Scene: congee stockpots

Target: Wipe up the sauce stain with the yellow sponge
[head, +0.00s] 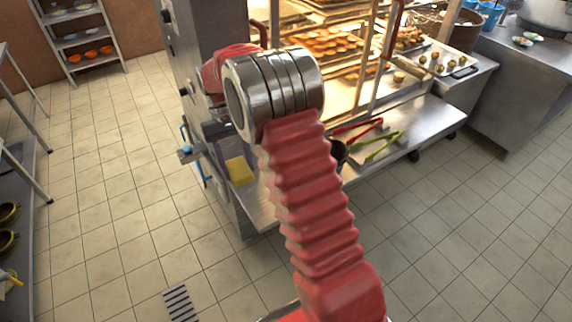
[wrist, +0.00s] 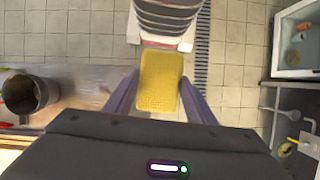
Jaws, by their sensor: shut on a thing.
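The yellow sponge (head: 240,170) shows beside the steel counter in the head view, over its left end. In the wrist view the sponge (wrist: 160,80) sits between the two purple fingers of my gripper (wrist: 158,98), which is shut on it. In the head view my arm and wrist hide most of the gripper, and only a bit of a purple finger shows by the sponge. I cannot make out a sauce stain in either view.
A steel counter (head: 262,212) carries red tongs (head: 358,128), green tongs (head: 384,146) and a dark cup (head: 338,152). The cup also shows in the wrist view (wrist: 28,94). A lit pastry cabinet (head: 325,45) stands behind. Tiled floor with a drain (head: 180,302) is open at left.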

